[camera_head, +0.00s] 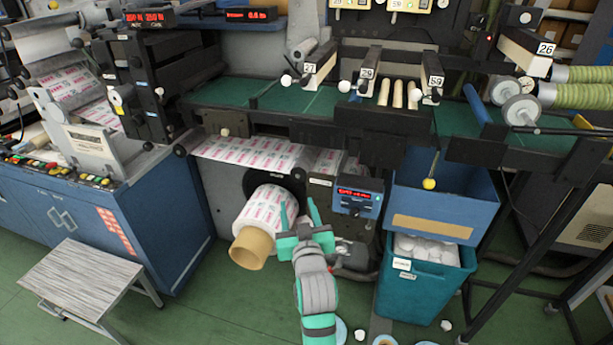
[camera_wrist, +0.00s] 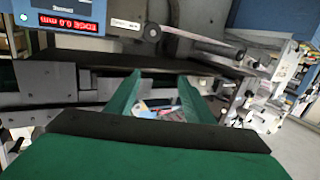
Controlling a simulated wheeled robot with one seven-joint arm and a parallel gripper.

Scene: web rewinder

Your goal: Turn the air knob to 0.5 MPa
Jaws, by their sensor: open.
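My gripper (camera_head: 298,220) is in front of the lower part of the machine, just right of the printed roll. Its two green fingers are apart with nothing between them, and the wrist view also shows the open gripper (camera_wrist: 160,88). I cannot pick out the air knob or read a 0.5 MPa scale for certain. Small grey fittings (camera_head: 352,256) sit just right of my gripper, partly hidden by it, and are too small to identify. A blue controller box (camera_head: 357,197) with a red display is up and right of my gripper; it also shows upside down in the wrist view (camera_wrist: 110,14).
The printed roll (camera_head: 266,208) with a brown core (camera_head: 248,248) juts out left of my gripper. A teal bin (camera_head: 425,290) and a blue bin (camera_head: 445,195) stand to the right. A grey step stool (camera_head: 85,280) is at left. Green floor is clear between stool and arm.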

